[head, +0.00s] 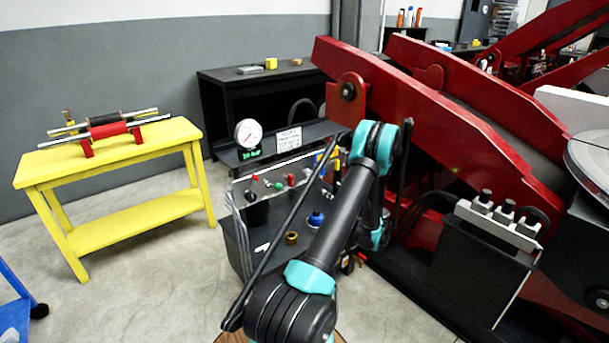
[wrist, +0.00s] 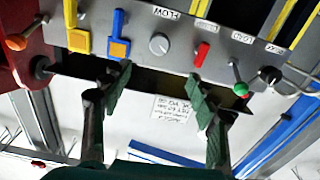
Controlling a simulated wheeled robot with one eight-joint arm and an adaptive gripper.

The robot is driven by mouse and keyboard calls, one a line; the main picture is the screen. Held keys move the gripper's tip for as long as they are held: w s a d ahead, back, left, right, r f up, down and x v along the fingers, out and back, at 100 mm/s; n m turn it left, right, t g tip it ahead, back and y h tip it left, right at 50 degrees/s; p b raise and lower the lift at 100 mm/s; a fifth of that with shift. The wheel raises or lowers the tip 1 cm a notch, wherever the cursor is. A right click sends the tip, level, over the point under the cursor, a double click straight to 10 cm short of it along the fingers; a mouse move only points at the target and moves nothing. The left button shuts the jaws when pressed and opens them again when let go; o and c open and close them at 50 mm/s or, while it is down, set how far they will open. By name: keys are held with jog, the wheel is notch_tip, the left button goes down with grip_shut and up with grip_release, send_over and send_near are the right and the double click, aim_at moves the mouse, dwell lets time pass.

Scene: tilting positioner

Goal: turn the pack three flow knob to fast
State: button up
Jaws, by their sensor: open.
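A round grey knob (wrist: 158,43) sits on a grey control panel (wrist: 218,45) in the wrist view, beside a label reading FLOW (wrist: 167,12). I cannot read its setting or any pack number. My gripper (wrist: 158,78) is open, with its two green-padded fingers apart and nothing between them. In the picture the fingertips lie just below the knob, one to either side, apart from it. In the head view the panel top (head: 262,178) shows left of my arm. My arm hides the gripper and the knob there.
Close to the knob are a blue lever (wrist: 118,32), a yellow lever (wrist: 72,20), a red lever (wrist: 201,54) and a green-tipped lever (wrist: 240,88). A pressure gauge (head: 248,134) stands behind the panel. Large red positioner arms (head: 440,90) rise at right. A yellow bench (head: 110,150) stands left.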

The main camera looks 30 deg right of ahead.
aim_at(310, 175)
jog(key=w, duration=0.5)
jog(key=w+a, duration=0.1)
jog(key=w, duration=1.1)
jog(key=shift+w+a, duration=0.1)
jog(key=shift+a, duration=0.05)
jog(key=shift+c, duration=0.6)
jog(key=c, duration=1)
jog(key=shift+c, duration=0.2)
jog(key=shift+m, duration=0.3)
